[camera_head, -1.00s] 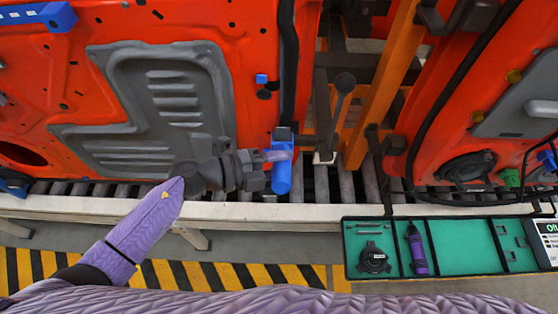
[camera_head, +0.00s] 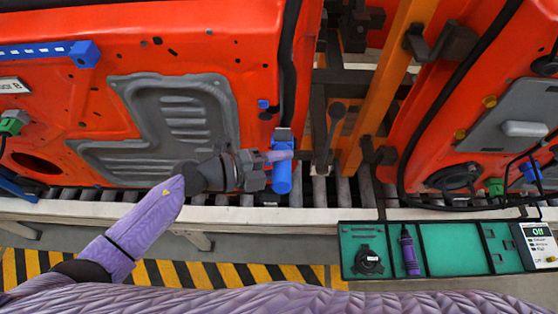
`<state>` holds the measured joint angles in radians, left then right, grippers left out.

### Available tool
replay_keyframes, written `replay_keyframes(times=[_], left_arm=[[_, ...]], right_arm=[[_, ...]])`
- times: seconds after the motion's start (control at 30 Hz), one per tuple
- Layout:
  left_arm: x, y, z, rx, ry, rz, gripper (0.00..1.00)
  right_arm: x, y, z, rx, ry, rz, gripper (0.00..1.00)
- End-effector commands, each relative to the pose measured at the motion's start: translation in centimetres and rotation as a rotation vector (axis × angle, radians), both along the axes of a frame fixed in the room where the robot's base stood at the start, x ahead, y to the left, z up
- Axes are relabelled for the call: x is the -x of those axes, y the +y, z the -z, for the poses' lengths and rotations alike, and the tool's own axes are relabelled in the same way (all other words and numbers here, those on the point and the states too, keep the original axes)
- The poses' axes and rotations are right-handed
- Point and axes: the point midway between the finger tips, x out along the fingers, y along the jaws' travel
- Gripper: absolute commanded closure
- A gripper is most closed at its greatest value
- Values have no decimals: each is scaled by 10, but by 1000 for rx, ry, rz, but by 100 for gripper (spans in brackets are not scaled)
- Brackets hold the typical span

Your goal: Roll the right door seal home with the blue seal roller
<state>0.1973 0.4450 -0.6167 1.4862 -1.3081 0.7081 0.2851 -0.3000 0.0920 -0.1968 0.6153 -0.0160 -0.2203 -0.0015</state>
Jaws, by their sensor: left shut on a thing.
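The blue seal roller (camera_head: 282,177) hangs upright near the lower right corner of the left-hand red door (camera_head: 262,40). My left gripper (camera_head: 262,169) is shut on it; the fingers hide part of its handle. A black seal strip (camera_head: 289,70) runs down that door's right edge to just above the roller. I cannot tell whether roller and door touch. On the right-hand red door (camera_head: 440,110), a black seal (camera_head: 447,97) runs along the left edge and curves round at the bottom. My right gripper is out of view.
A roller conveyor (camera_head: 345,190) with a pale front rail (camera_head: 120,210) runs below the doors. An orange post (camera_head: 385,90) and dark fixture arms stand between them. A green-lined tool tray (camera_head: 450,249) at front right holds a purple tool (camera_head: 409,250) and a black round tool (camera_head: 370,260).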

Motion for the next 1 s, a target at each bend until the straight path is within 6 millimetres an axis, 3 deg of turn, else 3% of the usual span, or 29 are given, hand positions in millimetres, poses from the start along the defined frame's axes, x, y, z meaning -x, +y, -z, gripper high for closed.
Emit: replay_keyframes(times=[0.2,0.37,0.57,1.0], left_arm=[[-1,0,-25,1,-3,-2,100],[-1,0,-27,1,-3,-2,100],[-1,0,-45,1,-2,-2,100],[-1,0,-75,-1,-5,-1,100]], right_arm=[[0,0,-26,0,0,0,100],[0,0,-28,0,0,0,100],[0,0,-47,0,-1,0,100],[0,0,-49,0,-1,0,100]])
